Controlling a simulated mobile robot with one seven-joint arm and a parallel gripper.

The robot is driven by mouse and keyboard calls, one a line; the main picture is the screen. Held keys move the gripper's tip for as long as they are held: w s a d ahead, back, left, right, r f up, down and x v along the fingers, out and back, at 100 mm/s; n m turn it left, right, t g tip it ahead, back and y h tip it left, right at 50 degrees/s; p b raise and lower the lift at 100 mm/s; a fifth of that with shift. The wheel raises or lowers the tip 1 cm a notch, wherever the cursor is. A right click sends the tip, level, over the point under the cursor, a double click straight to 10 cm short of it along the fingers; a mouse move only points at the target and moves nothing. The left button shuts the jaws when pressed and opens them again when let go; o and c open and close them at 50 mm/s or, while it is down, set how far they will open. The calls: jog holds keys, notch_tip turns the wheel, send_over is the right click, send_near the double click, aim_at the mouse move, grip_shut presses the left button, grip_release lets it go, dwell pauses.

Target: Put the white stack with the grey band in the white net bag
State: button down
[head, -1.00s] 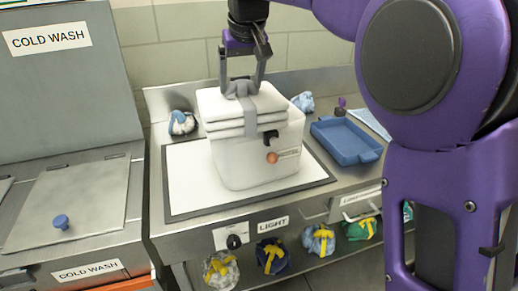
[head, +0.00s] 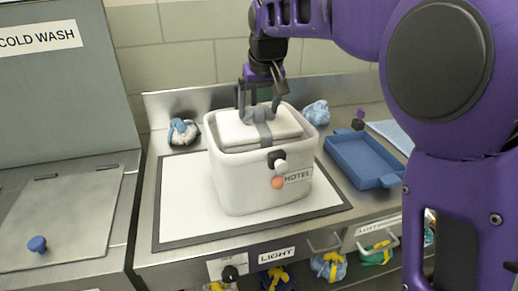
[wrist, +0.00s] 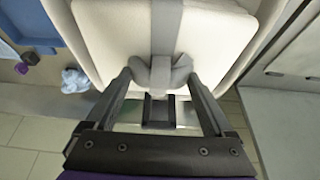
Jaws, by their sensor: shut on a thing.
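The white stack (head: 245,131) with its grey band (head: 265,134) sits inside the mouth of the white net bag (head: 262,184), its top at about rim height. The bag stands upright on the white mat and bears a "HOTEL" tag. My gripper (head: 258,112) is above the back part of the stack, shut on the knot of the grey band. In the wrist view the fingers (wrist: 160,80) close in on the grey knot (wrist: 160,74), with the white stack (wrist: 125,40) beyond. The lower part of the stack is hidden by the bag walls.
A white mat with a dark border (head: 180,215) lies under the bag. A blue tray (head: 365,160) stands to the right, and cloth bundles (head: 183,131) (head: 316,112) lie at the back. Several tied bundles are below the counter front.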

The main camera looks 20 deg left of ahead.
notch_tip(320, 180, down, 10)
jog(key=shift+r+b, duration=0.25)
jog(key=shift+b, duration=0.45)
jog(key=shift+f+b, duration=0.4)
jog(key=shift+f, duration=0.25)
grip_release()
jog(key=p+v, duration=0.2)
jog(key=v, duration=1.1)
jog(key=shift+w+a+r, duration=0.1)
jog(key=shift+w+r, duration=0.05)
